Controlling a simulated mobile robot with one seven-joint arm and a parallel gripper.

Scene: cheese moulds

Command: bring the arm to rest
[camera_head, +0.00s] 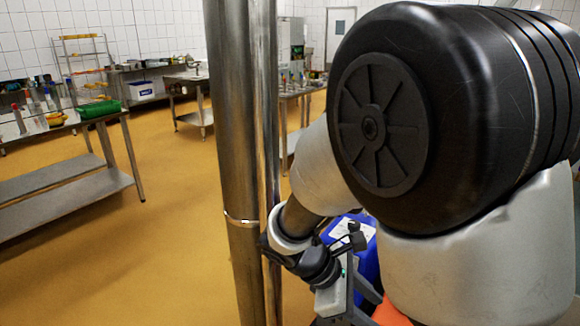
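My arm fills the right half of the head view, with a large black joint close to the camera and grey links around it. The arm bends down toward the lower middle, where its wrist end shows near a steel post. No cheese mould can be made out clearly.
A steel post (235,150) stands close in front, beside my wrist. A blue container (366,262) is behind my wrist. A steel table (60,190) with a green crate (98,109) stands at left. Yellow floor (150,260) is clear at lower left.

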